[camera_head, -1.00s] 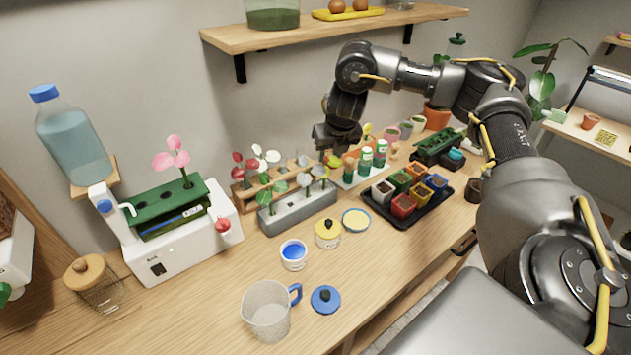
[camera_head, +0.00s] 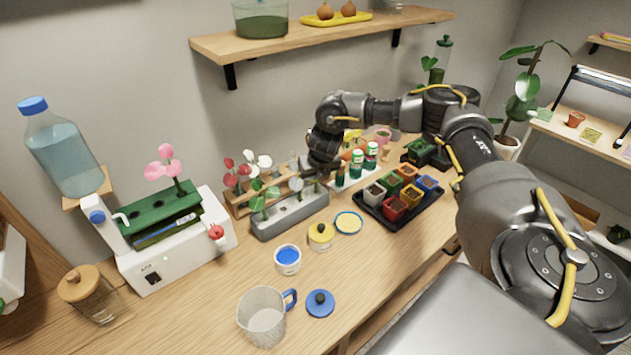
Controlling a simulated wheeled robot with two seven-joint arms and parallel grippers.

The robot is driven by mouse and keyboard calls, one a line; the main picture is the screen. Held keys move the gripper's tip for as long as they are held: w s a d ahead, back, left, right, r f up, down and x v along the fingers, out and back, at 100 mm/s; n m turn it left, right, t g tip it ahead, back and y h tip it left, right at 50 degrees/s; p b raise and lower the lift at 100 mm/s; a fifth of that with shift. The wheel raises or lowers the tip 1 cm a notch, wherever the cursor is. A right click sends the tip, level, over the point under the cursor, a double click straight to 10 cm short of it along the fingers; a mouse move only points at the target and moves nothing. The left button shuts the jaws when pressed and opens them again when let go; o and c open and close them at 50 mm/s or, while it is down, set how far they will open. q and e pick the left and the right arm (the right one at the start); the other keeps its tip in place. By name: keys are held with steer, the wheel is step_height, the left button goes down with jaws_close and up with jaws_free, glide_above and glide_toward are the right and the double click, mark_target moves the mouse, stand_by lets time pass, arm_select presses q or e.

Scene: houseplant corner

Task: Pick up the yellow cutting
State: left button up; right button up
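My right gripper (camera_head: 322,170) points down at the right end of the wooden cutting rack (camera_head: 243,203), just behind the grey propagation tray (camera_head: 268,230). Its fingers are dark and small, so I cannot tell whether they are open or shut. The yellow cutting that showed at the fingertips earlier is now hidden by the gripper. Another yellow patch (camera_head: 352,135) shows behind the wrist, partly covered. Red and white cuttings (camera_head: 264,161) stand in the rack left of the gripper, and green-leaved ones stand in the grey tray. My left gripper is out of view.
A black tray (camera_head: 397,225) of coloured pots and green-capped bottles (camera_head: 357,162) stand right of the gripper. Blue (camera_head: 288,259) and yellow (camera_head: 320,236) jars, a clear jug (camera_head: 262,318) and a white machine (camera_head: 160,268) stand nearer. The shelf (camera_head: 320,37) hangs above.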

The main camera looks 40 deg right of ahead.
steer(key=shift+f, duration=0.1)
jaws_close()
stand_by(0.3)
